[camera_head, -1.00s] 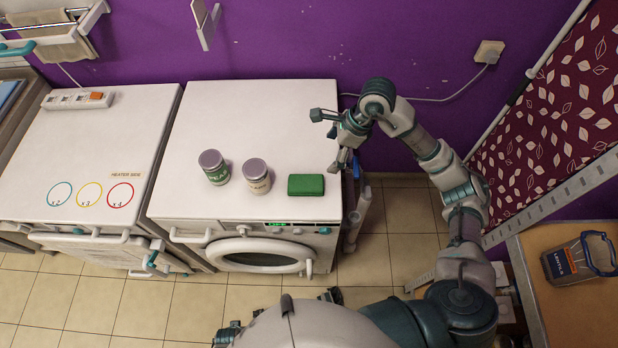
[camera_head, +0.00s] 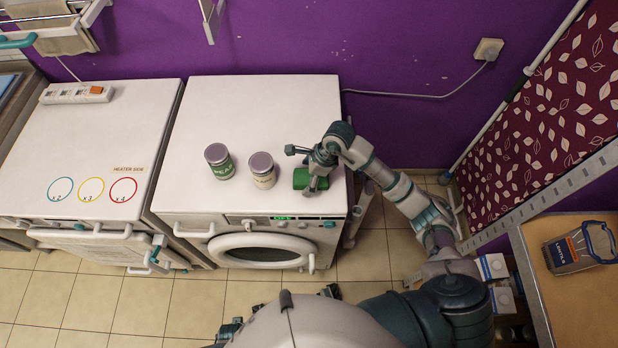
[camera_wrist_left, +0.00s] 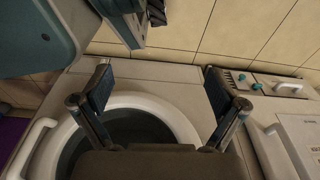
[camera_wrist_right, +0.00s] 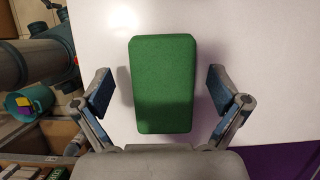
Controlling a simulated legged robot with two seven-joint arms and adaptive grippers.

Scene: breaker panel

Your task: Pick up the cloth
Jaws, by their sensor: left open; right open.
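The cloth is a green block-like pad (camera_head: 301,178) on the right part of the white washing machine top (camera_head: 225,105). My right gripper (camera_head: 315,182) is over it and hides part of it in the head view. In the right wrist view the green cloth (camera_wrist_right: 163,85) lies between the two spread fingers of my right gripper (camera_wrist_right: 160,95), with a gap on each side. The right gripper is open and empty. My left gripper (camera_wrist_left: 158,90) is open and empty in front of the washing machine's round door (camera_wrist_left: 130,135); the head view barely shows it.
Two jars, a green-labelled one (camera_head: 219,161) and a pale-labelled one (camera_head: 262,170), stand left of the cloth. A heater-side cabinet (camera_head: 90,150) with a power strip (camera_head: 78,93) stands further left. A shelf with a lentils container (camera_head: 577,249) is at right.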

